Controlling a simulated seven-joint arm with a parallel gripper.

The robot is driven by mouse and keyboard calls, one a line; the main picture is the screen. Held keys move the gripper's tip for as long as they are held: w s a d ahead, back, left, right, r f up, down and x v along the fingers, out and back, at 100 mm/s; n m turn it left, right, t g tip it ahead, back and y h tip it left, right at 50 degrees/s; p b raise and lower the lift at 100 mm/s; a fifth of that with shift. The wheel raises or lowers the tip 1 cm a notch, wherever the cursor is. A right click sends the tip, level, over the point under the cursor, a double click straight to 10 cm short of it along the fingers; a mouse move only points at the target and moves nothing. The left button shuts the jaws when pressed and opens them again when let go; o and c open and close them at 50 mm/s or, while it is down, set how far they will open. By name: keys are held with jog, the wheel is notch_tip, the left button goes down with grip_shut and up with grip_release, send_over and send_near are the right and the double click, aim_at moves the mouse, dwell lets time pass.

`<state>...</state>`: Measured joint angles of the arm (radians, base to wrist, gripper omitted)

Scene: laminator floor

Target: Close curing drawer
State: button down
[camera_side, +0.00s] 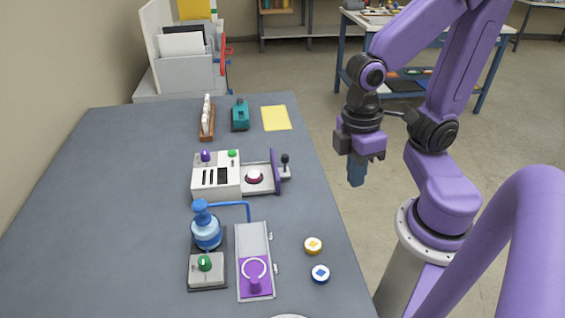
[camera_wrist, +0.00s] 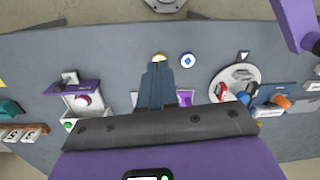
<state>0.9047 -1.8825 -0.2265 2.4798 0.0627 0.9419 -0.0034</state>
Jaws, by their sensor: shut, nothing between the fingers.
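The curing unit (camera_side: 217,177) is a white box with dark slots and a green button on the table. Its drawer (camera_side: 258,187) is pulled out to the right, with a purple front panel (camera_side: 275,172) and a black knob handle (camera_side: 285,160). A dark red and white domed piece (camera_side: 254,177) sits in the drawer. In the wrist view, the open drawer (camera_wrist: 101,110) and its purple front (camera_wrist: 70,88) are at left. My gripper (camera_side: 356,182) is shut and empty, pointing down beyond the table's right edge, apart from the drawer. Its fingers also show in the wrist view (camera_wrist: 156,72).
A blue flask (camera_side: 206,230), a pump-like box (camera_side: 206,268) and a tray with a purple plate (camera_side: 255,277) stand nearer the camera. Two round pots (camera_side: 313,245) lie near the right edge. A teal tool (camera_side: 240,115) and yellow sheet (camera_side: 276,118) lie behind.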

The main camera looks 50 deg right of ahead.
jog(key=w+d+f+m+g+y, duration=0.3)
jog(key=w+d+m+y, duration=0.15)
jog(key=m, duration=0.45)
jog(key=w+d+f+m+g+y, duration=0.2)
jog(key=w+d+f+m+y, duration=0.25)
jog(key=m, duration=0.55)
jog(key=w+d+f+m+t+y, duration=0.2)
jog(key=d+f+m+t, duration=0.1)
jog(key=d+m+t, duration=0.55)
jog(key=w+d+f+m+t+y, duration=0.2)
jog(key=w+d+m+t+y, duration=0.1)
jog(key=d+m+t, duration=0.5)
jog(key=shift+m+g, duration=0.25)
jog(key=shift+g, duration=0.2)
jog(key=x, duration=1.4)
jog(key=shift+s+a+f, duration=0.1)
jog(key=shift+s+f, duration=0.05)
jog(key=shift+f, duration=0.05)
send_over(264, 176)
